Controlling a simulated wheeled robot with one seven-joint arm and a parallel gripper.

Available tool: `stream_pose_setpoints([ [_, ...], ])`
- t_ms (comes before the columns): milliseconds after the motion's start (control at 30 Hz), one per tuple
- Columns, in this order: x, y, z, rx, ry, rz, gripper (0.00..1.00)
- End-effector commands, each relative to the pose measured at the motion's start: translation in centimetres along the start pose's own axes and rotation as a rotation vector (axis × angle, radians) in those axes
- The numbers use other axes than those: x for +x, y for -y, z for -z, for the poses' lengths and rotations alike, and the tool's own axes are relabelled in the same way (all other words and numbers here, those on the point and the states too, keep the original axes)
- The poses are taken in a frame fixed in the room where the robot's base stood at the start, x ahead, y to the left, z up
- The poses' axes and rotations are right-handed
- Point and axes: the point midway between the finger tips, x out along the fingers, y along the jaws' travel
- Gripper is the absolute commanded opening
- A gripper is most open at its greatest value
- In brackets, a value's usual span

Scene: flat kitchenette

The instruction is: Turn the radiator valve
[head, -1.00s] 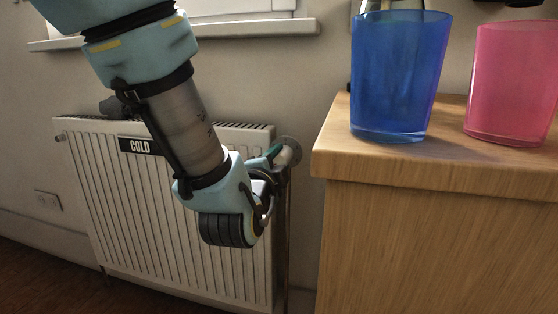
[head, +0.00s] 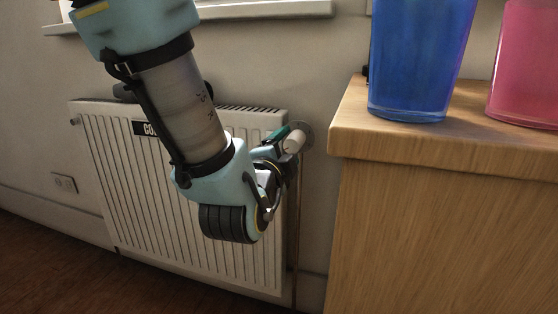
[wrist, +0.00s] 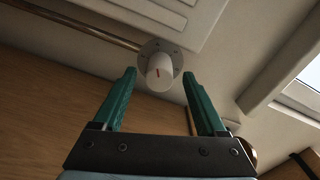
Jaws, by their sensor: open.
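The white radiator valve knob (head: 294,141) sits at the upper right corner of the white radiator (head: 240,262), in front of a round wall plate. My gripper (wrist: 158,78) is open, with one green finger to each side of the knob. In the head view my gripper (head: 282,138) reaches to the knob from the left, partly hidden by my wrist. Whether the fingers touch the knob cannot be told.
A wooden counter (head: 430,225) stands close on the right, with a blue cup (head: 420,60) and a pink cup (head: 525,65) on it. A dark label (head: 147,128) on the radiator is partly covered by my arm. A wall socket (head: 64,183) is at the left.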

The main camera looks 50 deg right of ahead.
Motion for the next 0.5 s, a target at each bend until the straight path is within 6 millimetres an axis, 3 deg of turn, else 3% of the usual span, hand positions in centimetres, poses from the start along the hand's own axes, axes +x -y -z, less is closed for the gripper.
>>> stream_pose_setpoints([
  [233, -5.9, -0.2, 0.0, 0.001, -0.003, -0.001, 0.74],
  [500, -5.7, -0.5, -0.3, 0.001, 0.009, 0.008, 0.74],
])
